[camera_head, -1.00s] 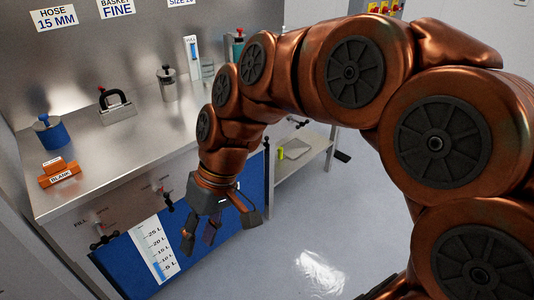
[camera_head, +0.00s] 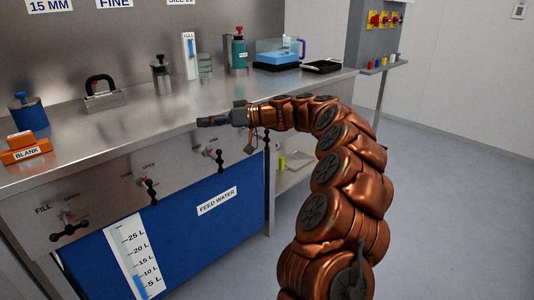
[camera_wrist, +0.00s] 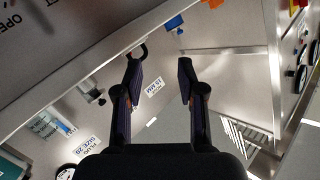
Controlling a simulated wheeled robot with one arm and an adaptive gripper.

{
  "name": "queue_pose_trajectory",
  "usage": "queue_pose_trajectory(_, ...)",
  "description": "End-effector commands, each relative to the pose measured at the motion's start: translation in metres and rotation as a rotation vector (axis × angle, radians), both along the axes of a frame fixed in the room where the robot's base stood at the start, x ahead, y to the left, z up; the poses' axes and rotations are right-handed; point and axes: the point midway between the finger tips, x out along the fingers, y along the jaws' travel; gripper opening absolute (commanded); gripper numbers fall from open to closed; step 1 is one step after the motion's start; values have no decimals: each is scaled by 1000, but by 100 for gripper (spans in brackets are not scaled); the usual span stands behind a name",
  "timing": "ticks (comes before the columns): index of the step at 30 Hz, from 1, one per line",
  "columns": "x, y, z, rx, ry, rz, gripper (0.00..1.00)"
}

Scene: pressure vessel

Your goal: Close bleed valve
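Several small valves with dark handles sit on the grey front panel below the bench: one by the FILL label (camera_head: 69,228), a middle valve (camera_head: 148,187) and a right valve (camera_head: 214,155). Some have red parts. I cannot read which is the bleed valve. My gripper (camera_head: 203,121) is held level at the bench's front edge, pointing left, above the right valve. In the wrist view my gripper (camera_wrist: 162,63) has its two fingers apart with nothing between them. A corner of the panel with an OPEN label (camera_wrist: 8,22) shows there at upper left.
The steel bench (camera_head: 135,125) carries a blue pot (camera_head: 28,115), orange BLANK blocks (camera_head: 27,150), a black-handled tool (camera_head: 101,92) and a lidded pot (camera_head: 162,74). A blue feed water tank (camera_head: 195,240) is below the panel. The floor at right is clear.

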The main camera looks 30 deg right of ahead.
Motion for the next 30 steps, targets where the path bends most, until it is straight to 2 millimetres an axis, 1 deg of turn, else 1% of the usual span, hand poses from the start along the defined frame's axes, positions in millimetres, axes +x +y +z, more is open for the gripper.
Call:
queue_pose_trajectory(1, 12, -30, -30, 1, -41, -50, 39)
queue_pose_trajectory(2, 18, -47, -39, -3, -69, -78, 39)
queue_pose_trajectory(3, 24, -68, -50, -11, -106, -115, 39)
queue_pose_trajectory(5, 32, -103, -70, -27, -160, -174, 39)
queue_pose_trajectory(6, 35, -126, -82, -45, -194, -212, 39)
queue_pose_trajectory(8, 37, -159, -100, -71, -242, -269, 39)
queue_pose_trajectory(9, 38, -180, -112, -96, -270, -304, 39)
queue_pose_trajectory(12, 35, -224, -135, -151, -333, -379, 39)
queue_pose_trajectory(15, 30, -256, -151, -202, -376, -432, 39)
queue_pose_trajectory(18, 26, -275, -158, -234, -403, -464, 39)
queue_pose_trajectory(21, 25, -283, -161, -254, -415, -478, 39)
queue_pose_trajectory(25, 33, -280, -162, -258, -418, -479, 39)
queue_pose_trajectory(30, 54, -271, -163, -258, -415, -479, 39)
